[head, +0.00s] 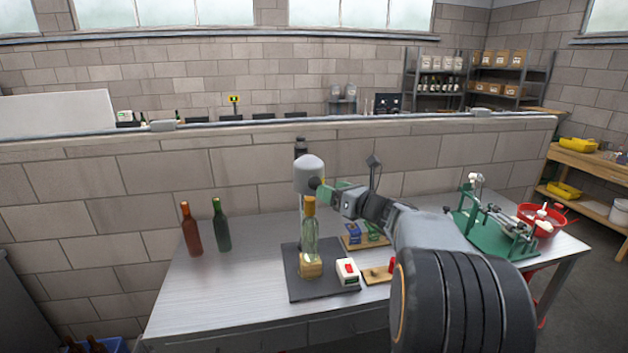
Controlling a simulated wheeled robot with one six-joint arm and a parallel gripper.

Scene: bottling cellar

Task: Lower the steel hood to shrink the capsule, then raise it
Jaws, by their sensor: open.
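The steel hood (308,172) is a grey dome on a dark post, standing above a clear pale-green bottle (311,238). The bottle stands upright on a wooden block (311,268) and wears a golden-brown capsule (309,207) on its neck. The hood appears raised, just above the capsule's top; the exact gap is hard to tell. My gripper (327,191) is open at the hood's right side, close to a dark knob (314,184) on it. Whether the fingers are around the knob or touching it cannot be told.
A dark base plate (293,284) carries the block and a white-and-red box (347,271). A brown bottle (191,231) and a green bottle (221,226) stand left. A green bench device (492,230) and a red bowl (547,218) are right. The table's left front is clear.

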